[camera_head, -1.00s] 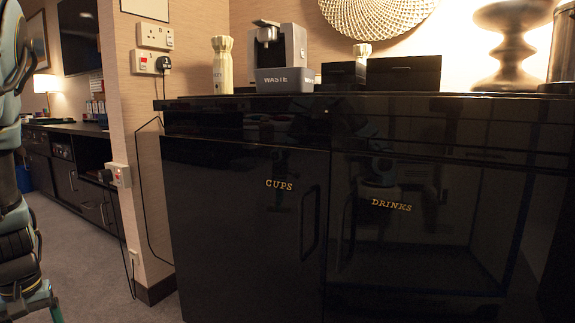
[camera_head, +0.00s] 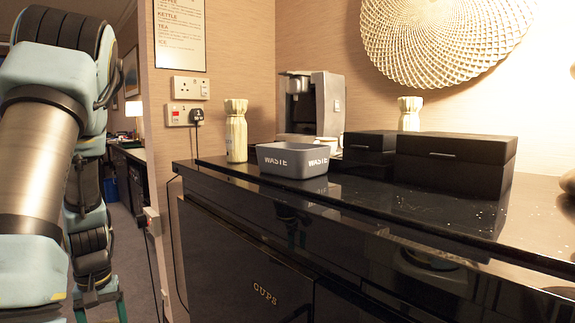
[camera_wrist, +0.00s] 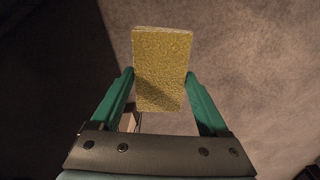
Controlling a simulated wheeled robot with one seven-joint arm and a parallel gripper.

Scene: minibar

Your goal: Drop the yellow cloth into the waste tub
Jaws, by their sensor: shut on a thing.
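The yellow cloth (camera_wrist: 162,62) is a flat, stiff-looking rectangle in the wrist view. My gripper (camera_wrist: 160,85) is shut on it, with one green finger at each side edge. Carpet shows below the cloth, so it is held clear of the counter. The waste tub (camera_head: 292,160) is a grey open box marked WASTE on the black counter in the head view. Its inside is mostly hidden. My arm fills the left of the head view, left of the tub and apart from it; the cloth does not show clearly there.
A cream bottle-shaped object (camera_head: 236,131) stands left of the tub. A coffee machine (camera_head: 311,104) is behind it. Black boxes (camera_head: 455,165) stand to the right. The black counter (camera_head: 400,205) has bare room in front of the boxes. Wall sockets (camera_head: 189,115) are at left.

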